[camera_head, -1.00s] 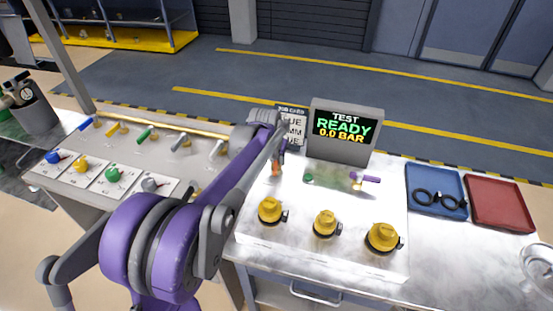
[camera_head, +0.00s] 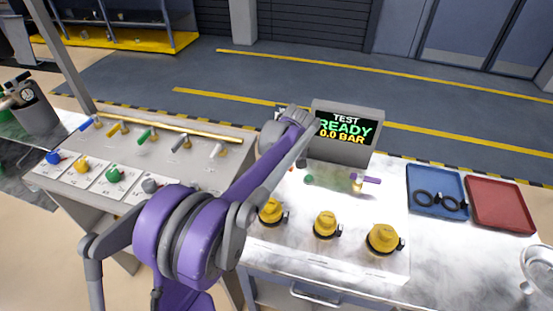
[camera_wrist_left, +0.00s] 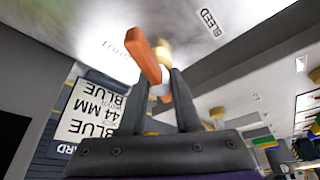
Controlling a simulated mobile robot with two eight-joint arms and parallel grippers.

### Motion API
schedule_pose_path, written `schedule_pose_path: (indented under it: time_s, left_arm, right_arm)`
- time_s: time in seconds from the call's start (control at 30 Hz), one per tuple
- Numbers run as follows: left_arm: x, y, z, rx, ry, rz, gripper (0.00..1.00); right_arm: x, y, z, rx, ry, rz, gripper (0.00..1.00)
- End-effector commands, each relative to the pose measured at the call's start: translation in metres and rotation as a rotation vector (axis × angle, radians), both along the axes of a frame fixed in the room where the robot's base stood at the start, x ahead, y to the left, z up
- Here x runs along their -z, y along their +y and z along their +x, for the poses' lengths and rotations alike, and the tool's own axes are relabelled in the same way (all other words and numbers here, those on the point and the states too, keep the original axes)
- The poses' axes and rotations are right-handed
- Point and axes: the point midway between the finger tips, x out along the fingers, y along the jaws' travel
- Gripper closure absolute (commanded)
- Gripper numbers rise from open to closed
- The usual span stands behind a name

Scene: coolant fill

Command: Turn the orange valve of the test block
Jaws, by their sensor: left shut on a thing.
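The orange valve (camera_wrist_left: 148,58) has a flat orange handle on a brass stem, beside the test block's pale surface. My left gripper (camera_wrist_left: 164,88) is shut on the handle, with one dark finger on each side of it. In the head view my left forearm covers the valve and most of the gripper. The test block (camera_head: 395,205) is a pale metal block with several yellow knobs along its front. Its display (camera_head: 346,129) reads TEST READY 0.0 BAR. My right gripper is not in view.
A short purple-handled valve (camera_head: 368,180) sits on the block. Blue tray (camera_head: 425,179) with black rings and red tray (camera_head: 500,205) lie to the right. A panel (camera_head: 130,165) with coloured levers stands left. A job card (camera_wrist_left: 85,118) reads BLUE, 44 MM, BLUE.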

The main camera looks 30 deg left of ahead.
Motion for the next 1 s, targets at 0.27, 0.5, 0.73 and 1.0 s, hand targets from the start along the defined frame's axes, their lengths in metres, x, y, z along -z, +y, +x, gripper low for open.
schedule_pose_path:
  time_s: [0.27, 0.5, 0.73, 1.0]
  left_arm:
    - [-0.0008, -0.0001, 0.0002, -0.227, 0.000, -0.001, 1.00]
    - [-0.0005, 0.0000, -0.0001, -0.360, -0.001, -0.001, 1.00]
    - [-0.0001, -0.0001, -0.0003, -0.422, -0.002, -0.001, 1.00]
    - [0.0001, -0.0002, -0.0007, -0.437, -0.001, -0.002, 1.00]
  right_arm:
    - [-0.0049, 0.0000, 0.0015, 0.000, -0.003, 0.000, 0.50]
    - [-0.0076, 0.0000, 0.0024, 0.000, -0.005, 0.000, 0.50]
    - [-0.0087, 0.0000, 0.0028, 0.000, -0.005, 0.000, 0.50]
    - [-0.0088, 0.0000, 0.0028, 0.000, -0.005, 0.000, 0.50]
